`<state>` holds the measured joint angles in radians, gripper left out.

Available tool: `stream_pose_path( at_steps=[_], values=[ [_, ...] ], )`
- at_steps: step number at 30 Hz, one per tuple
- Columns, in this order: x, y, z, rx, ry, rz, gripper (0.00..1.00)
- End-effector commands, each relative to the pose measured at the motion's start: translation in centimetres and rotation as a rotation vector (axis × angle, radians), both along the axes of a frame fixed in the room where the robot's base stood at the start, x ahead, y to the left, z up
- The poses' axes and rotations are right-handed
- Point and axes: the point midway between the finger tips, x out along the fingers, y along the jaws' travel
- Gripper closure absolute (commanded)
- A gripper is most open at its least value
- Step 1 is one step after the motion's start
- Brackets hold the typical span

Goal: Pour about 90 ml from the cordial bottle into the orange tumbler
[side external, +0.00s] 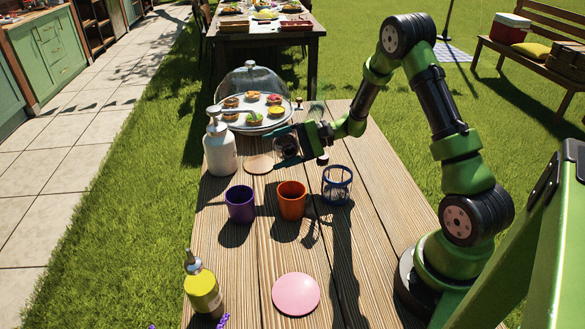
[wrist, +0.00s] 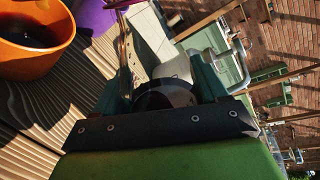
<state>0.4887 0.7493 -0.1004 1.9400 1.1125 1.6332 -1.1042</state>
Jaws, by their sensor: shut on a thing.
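The orange tumbler (side external: 291,201) stands upright on the wooden table, right of the purple tumbler. It also shows at the upper left of the wrist view (wrist: 28,60), with dark liquid inside. My gripper (side external: 288,150) is above the table, behind the orange tumbler and apart from it. It is shut on a dark, glassy thing (side external: 285,142), which seems to be the cordial bottle. Most of that thing is hidden by the fingers, so its tilt is hard to tell. In the wrist view a dark rounded part with a pale area (wrist: 170,94) shows between the jaws.
A purple tumbler (side external: 240,204) and a blue wire holder (side external: 337,186) flank the orange tumbler. A white pump bottle (side external: 220,150), a round coaster (side external: 259,164) and a domed pastry stand (side external: 248,122) are near my gripper. A yellow bottle (side external: 203,292) and pink plate (side external: 296,294) are in front.

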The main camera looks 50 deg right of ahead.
Motion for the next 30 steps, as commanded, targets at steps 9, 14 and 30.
stream_pose_path(
  at_steps=[9, 14, 30],
  values=[
    [0.0, 0.0, 0.1, 0.001, -0.002, -0.001, 0.79],
    [-0.1, 0.1, 0.0, 0.021, 0.017, 0.0, 0.79],
    [-1.2, 1.3, 1.4, 0.45, 0.428, -0.002, 0.79]
  ],
)
